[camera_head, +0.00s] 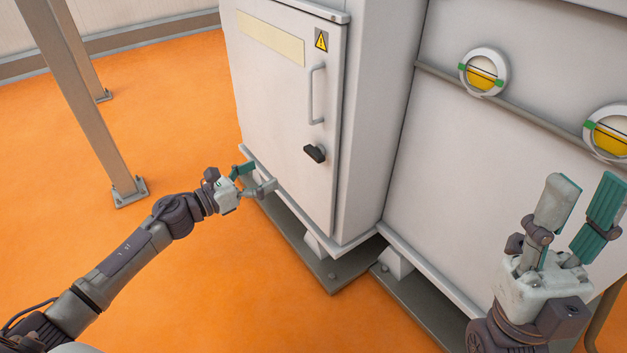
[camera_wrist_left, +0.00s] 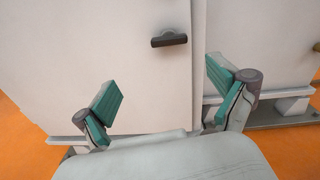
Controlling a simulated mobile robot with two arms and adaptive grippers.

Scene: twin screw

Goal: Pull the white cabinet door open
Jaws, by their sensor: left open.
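The white cabinet door (camera_head: 285,110) is closed in the head view, with a grey vertical bar handle (camera_head: 312,95) and a black latch knob (camera_head: 315,153) below it near its right edge. The door (camera_wrist_left: 130,75) also fills much of the left wrist view, with the black knob (camera_wrist_left: 169,40) above centre. My left gripper (camera_head: 257,178) is open and empty, in front of the door's lower part, below and left of the knob. In the wrist view its fingers are spread wide apart. My right gripper (camera_head: 588,205) is open and empty at the right, in front of the larger machine panel.
A yellow warning sign (camera_head: 321,41) and a pale label strip (camera_head: 270,38) are on the door. A larger white housing (camera_head: 520,150) with round gauges (camera_head: 484,72) stands to the right. A metal post (camera_head: 95,110) stands at the left. The orange floor (camera_head: 180,80) before the door is clear.

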